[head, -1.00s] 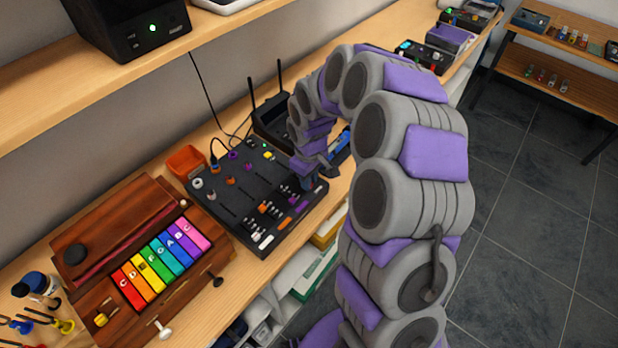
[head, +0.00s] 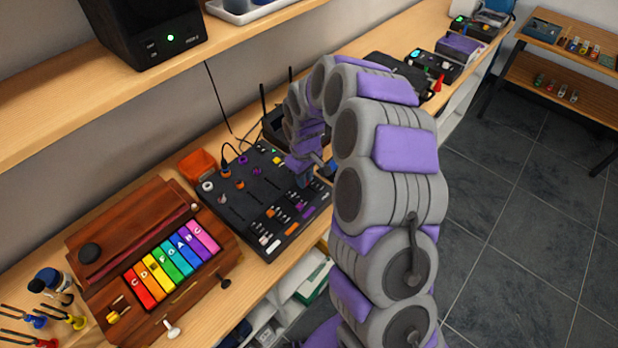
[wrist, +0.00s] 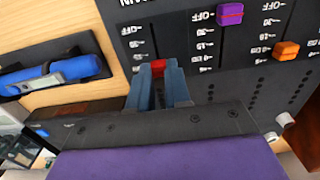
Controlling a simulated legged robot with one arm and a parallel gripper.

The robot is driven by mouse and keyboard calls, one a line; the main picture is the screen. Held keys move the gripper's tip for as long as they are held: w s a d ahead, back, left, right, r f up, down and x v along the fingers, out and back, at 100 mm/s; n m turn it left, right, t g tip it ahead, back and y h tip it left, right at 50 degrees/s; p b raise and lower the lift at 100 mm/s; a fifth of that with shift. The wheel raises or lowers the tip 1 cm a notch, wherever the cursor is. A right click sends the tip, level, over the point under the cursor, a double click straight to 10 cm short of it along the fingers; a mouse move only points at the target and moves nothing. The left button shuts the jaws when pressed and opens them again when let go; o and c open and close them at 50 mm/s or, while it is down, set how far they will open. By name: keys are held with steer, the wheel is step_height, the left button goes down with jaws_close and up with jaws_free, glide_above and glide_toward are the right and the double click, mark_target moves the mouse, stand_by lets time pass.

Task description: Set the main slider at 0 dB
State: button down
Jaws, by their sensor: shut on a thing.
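In the wrist view, the main slider's red cap (wrist: 158,64) sits in the right-hand part of the MAIN strip, between my gripper's (wrist: 158,78) two blue fingers. The fingers are shut on it. Scale marks, including OFF near the top, run beside its slot, but the mark level with the cap is too small to read surely. In the head view, my gripper (head: 304,181) is over the mixer's right side and hides the cap.
Close by on the panel are a purple slider (wrist: 230,13) and an orange slider (wrist: 287,50). A blue cylindrical device (wrist: 60,74) lies beside the mixer. A wooden box with coloured keys (head: 170,262) stands left.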

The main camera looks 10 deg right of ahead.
steer(key=c, duration=1)
jaws_free()
steer(key=shift+c, duration=0.2)
step_height(320, 180, up, 17)
steer(key=p, duration=0.2)
steer(key=shift+r, duration=0.1)
